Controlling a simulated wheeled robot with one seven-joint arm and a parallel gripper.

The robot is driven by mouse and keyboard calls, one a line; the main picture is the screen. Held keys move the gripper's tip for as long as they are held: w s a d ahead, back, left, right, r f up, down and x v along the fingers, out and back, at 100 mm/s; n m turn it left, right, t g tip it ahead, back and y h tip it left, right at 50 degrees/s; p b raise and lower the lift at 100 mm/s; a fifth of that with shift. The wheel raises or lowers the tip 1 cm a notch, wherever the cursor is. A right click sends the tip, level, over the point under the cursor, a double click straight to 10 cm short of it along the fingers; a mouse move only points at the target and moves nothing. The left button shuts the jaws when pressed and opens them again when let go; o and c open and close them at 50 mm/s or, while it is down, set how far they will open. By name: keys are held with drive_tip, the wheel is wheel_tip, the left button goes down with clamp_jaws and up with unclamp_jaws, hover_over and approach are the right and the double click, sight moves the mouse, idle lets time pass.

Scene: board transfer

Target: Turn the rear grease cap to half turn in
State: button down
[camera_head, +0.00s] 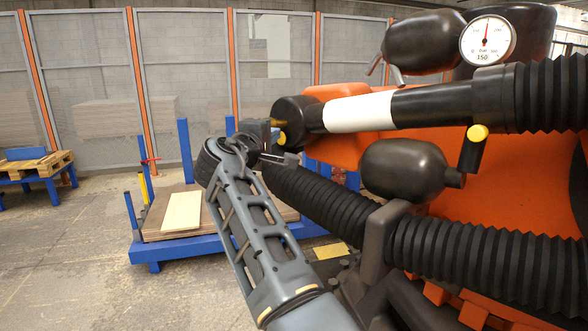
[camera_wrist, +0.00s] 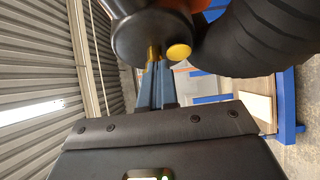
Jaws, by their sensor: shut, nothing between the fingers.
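A yellow round cap (camera_head: 283,138) and a brass fitting (camera_head: 279,122) sit side by side on the black end of the machine's upper arm. In the wrist view, the yellow cap (camera_wrist: 179,52) is right of the brass fitting (camera_wrist: 153,52). My gripper (camera_head: 275,134) is at this end; its shut, empty fingers (camera_wrist: 155,68) point at the brass fitting. Whether the tips touch it I cannot tell. Another yellow cap (camera_head: 477,132) is on a short black cylinder at right. Which cap is the rear one is not marked in view.
Black ribbed hose (camera_head: 330,205) runs close beside my gripper. A dial gauge (camera_head: 487,40) and black rounded cylinders (camera_head: 400,168) crowd the right. A blue-framed cart (camera_head: 165,248) with a pale board (camera_head: 182,212) stands behind, left. The floor at left is clear.

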drive_tip(key=s+a+p, duration=0.1)
drive_tip(key=s+a, duration=0.3)
drive_tip(key=shift+s, duration=0.3)
idle(0.5)
